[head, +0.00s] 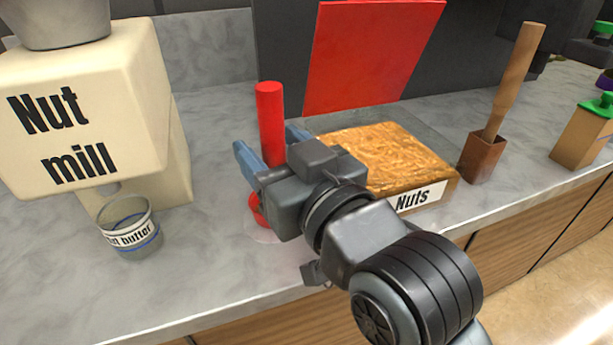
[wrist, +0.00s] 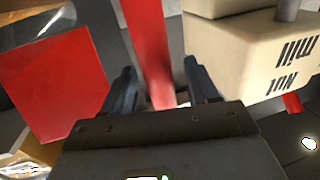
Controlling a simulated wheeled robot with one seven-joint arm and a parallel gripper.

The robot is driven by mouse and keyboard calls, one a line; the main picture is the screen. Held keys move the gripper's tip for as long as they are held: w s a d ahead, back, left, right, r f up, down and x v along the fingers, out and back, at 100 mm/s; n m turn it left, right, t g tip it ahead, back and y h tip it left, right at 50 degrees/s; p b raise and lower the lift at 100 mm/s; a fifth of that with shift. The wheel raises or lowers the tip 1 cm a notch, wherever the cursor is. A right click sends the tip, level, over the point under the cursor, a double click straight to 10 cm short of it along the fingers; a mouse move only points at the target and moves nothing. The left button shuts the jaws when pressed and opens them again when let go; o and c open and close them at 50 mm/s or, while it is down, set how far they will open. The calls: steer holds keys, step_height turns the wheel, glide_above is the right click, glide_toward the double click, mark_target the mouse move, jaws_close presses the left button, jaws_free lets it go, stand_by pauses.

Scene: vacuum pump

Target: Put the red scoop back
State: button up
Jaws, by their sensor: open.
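The red scoop (head: 270,112) stands upright on the counter, with its tall round handle up. Its red lower end (head: 257,212) shows below my gripper, over a pale round patch. My gripper (head: 270,150) is open, with one finger on each side of the handle. In the wrist view the handle (wrist: 148,40) rises between the two spread fingers of my gripper (wrist: 160,85). I cannot tell whether either finger touches it. The nut box (head: 385,150), labelled "Nuts", is right of my gripper, full of brown contents, with a raised red lid (head: 370,55).
The cream nut mill (head: 100,110) stands left, with a clear labelled cup (head: 130,228) under its spout. A wooden utensil (head: 515,80) stands in a brown holder (head: 483,158) at right. The front counter between cup and gripper is clear.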

steer(key=p+v, duration=0.4)
steer(key=v, duration=0.7)
steer(key=shift+f, duration=0.1)
steer(key=s+d+f+m+h, duration=0.2)
steer(key=s+d+f+h, duration=0.15)
steer(key=d+f, duration=0.35)
steer(key=s+d+f+m+h, duration=0.1)
steer(key=s+d+f, duration=0.1)
steer(key=s, duration=0.5)
steer(key=s+d+f+m+h, duration=0.1)
steer(key=s+d, duration=0.3)
steer(key=s, duration=0.4)
steer(key=s+d+f+m+g+h, duration=0.1)
steer(key=s+d+f+h, duration=0.2)
steer(key=s, duration=0.4)
steer(key=shift+s+d+m, duration=0.2)
steer(key=shift+d+m, duration=0.1)
steer(key=shift+d, duration=0.3)
steer(key=shift+f, duration=0.1)
